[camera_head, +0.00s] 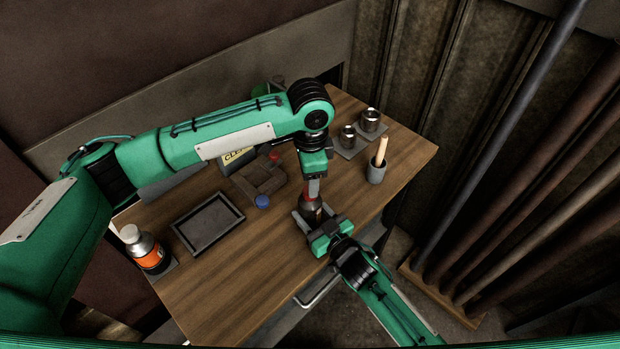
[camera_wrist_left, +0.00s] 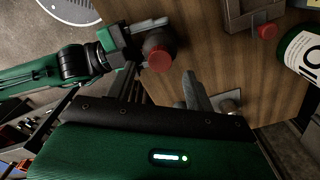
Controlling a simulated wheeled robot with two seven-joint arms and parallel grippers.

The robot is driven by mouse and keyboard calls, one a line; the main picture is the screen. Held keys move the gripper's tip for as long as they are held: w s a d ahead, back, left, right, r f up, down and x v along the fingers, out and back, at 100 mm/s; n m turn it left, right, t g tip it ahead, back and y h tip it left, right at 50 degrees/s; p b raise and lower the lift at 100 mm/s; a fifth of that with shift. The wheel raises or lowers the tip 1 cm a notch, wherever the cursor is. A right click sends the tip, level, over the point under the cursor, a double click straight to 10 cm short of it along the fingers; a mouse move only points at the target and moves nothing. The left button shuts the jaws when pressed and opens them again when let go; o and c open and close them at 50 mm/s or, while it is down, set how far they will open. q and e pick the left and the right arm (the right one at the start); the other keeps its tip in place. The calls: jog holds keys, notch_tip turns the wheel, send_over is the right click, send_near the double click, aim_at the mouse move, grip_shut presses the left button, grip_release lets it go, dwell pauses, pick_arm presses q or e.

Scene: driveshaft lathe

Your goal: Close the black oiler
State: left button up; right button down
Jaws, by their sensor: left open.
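The black oiler (camera_head: 312,209) is a dark bottle standing upright near the front edge of the wooden workbench. In the left wrist view a round red cap (camera_wrist_left: 159,60) shows at its top; how tightly it sits I cannot tell. My right gripper (camera_head: 315,222) reaches in from the lower right with its fingers on either side of the oiler's body; it also shows in the left wrist view (camera_wrist_left: 138,42). My left gripper (camera_head: 313,188) points down just above the oiler. Its open fingers (camera_wrist_left: 162,72) flank the view of the cap without visibly gripping it.
An empty dark tray (camera_head: 183,240), a blue cap (camera_head: 262,202) and a brown holder (camera_head: 248,183) with another red cap (camera_head: 274,156) lie left. An orange-labelled bottle (camera_head: 148,250) stands at the left edge.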

aim_at(310, 207)
pick_arm(q)
jog(key=shift+c, duration=0.2)
notch_tip(310, 207, up, 4)
jog(key=n, duration=0.6)
jog(key=shift+f+n, duration=0.25)
jog(key=shift+n, duration=0.15)
jog(key=shift+f, duration=4.05)
jog(key=c, duration=1.1)
jog(key=shift+o, duration=0.2)
